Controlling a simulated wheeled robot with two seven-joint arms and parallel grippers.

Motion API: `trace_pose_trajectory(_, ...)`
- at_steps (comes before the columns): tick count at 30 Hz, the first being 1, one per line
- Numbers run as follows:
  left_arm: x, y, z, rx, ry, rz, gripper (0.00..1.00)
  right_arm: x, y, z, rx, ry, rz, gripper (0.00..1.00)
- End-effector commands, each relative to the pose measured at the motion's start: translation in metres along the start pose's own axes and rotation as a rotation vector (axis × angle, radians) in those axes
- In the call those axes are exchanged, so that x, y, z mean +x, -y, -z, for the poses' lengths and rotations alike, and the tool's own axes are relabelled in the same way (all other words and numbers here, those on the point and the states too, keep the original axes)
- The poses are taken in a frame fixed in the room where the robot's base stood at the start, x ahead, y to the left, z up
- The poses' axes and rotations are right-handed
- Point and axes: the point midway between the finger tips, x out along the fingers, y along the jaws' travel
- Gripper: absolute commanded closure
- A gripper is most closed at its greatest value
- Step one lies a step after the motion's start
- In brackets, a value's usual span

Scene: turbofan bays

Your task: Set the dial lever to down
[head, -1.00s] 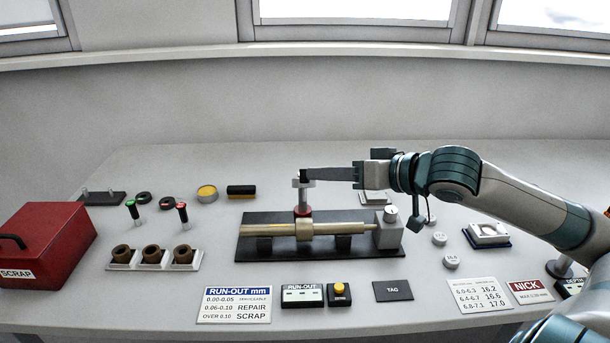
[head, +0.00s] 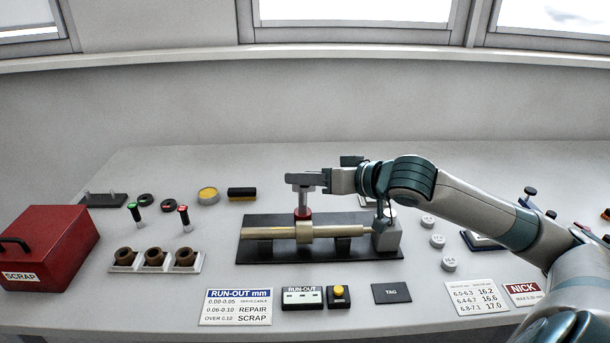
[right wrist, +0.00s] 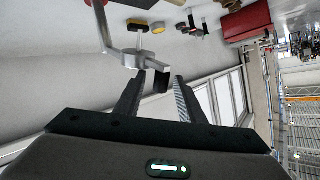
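The run-out fixture has a dark base (head: 270,258), a brass-coloured shaft (head: 270,232) and an upright grey post (head: 303,199) with a red collar. The dial lever seems to be the grey arm with a black knob (right wrist: 162,82) at the post's top, seen in the right wrist view. My right gripper (head: 301,182) is at the post's top, reaching in from the right and covering much of the lever in the head view. In the wrist view its fingers (right wrist: 160,85) are apart, with the knob between or just beyond the tips. Contact cannot be told. My left gripper is out of view.
A red scrap box (head: 50,245) stands at the left. Brown rings on a white tray (head: 125,267) sit left of the fixture. A run-out display (head: 302,298) and yellow button box (head: 339,297) lie in front. Several small white discs (head: 437,241) are to the right.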

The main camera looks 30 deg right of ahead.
Motion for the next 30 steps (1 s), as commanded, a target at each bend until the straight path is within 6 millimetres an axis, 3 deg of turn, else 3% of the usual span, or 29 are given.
trace_pose_trajectory(12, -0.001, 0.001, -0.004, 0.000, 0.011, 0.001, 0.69, 0.004, 0.001, 0.000, 0.000, 0.001, 0.001, 0.64)
trace_pose_trajectory(13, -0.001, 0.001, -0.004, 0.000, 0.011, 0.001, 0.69, 0.004, 0.001, 0.000, 0.000, 0.001, 0.001, 0.67)
trace_pose_trajectory(17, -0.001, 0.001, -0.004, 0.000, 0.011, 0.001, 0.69, 0.004, 0.001, 0.000, 0.000, 0.001, 0.001, 0.98)
trace_pose_trajectory(18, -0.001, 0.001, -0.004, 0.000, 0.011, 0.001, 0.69, 0.004, 0.001, 0.000, 0.000, 0.001, 0.001, 1.00)
trace_pose_trajectory(30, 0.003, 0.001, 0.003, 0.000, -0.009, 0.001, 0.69, 0.013, -0.003, 0.000, -0.019, -0.020, -0.001, 1.00)
